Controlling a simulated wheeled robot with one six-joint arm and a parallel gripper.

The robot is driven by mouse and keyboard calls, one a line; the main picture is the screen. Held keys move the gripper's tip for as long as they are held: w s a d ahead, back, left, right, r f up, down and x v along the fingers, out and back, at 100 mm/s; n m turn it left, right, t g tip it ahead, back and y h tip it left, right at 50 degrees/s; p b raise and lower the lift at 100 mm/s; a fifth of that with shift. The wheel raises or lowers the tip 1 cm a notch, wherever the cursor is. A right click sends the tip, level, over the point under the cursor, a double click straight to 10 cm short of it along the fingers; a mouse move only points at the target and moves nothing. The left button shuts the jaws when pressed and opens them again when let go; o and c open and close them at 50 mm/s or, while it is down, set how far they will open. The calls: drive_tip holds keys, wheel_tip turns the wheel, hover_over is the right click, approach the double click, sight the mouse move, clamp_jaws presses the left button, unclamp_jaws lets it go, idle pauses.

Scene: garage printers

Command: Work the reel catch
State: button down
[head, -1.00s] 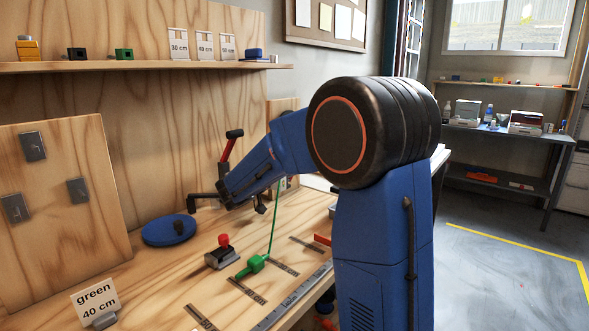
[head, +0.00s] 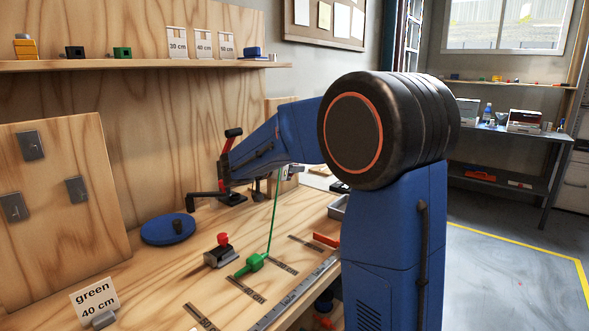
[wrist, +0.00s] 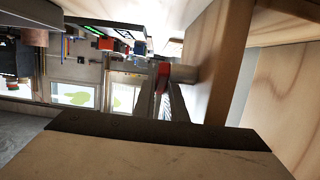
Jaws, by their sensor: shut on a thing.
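A red lever with a black end (head: 228,143) stands tilted at the back of the bench; I take it to be the reel catch. Its lower part is covered by my wrist in the head view. In the wrist view a red piece (wrist: 163,69) sits between the tips of my gripper (wrist: 161,88), against a pale round part and wood. My gripper is shut on this red piece, which seems to be the catch. The reel itself cannot be made out. A green line (head: 274,214) runs down to a green tag (head: 255,262) on the bench.
A black crank (head: 205,195) and a blue disc (head: 168,229) lie left of my wrist. In front are a grey block with a red knob (head: 221,251), marked strips and a "green 40 cm" card (head: 95,296). A shelf (head: 150,65) runs above.

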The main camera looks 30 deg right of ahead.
drive_tip(key=c, duration=2.1)
unclamp_jaws()
drive_tip(key=shift+a, duration=0.15)
drive_tip(key=v, duration=1.7)
drive_tip(key=shift+a, duration=0.1)
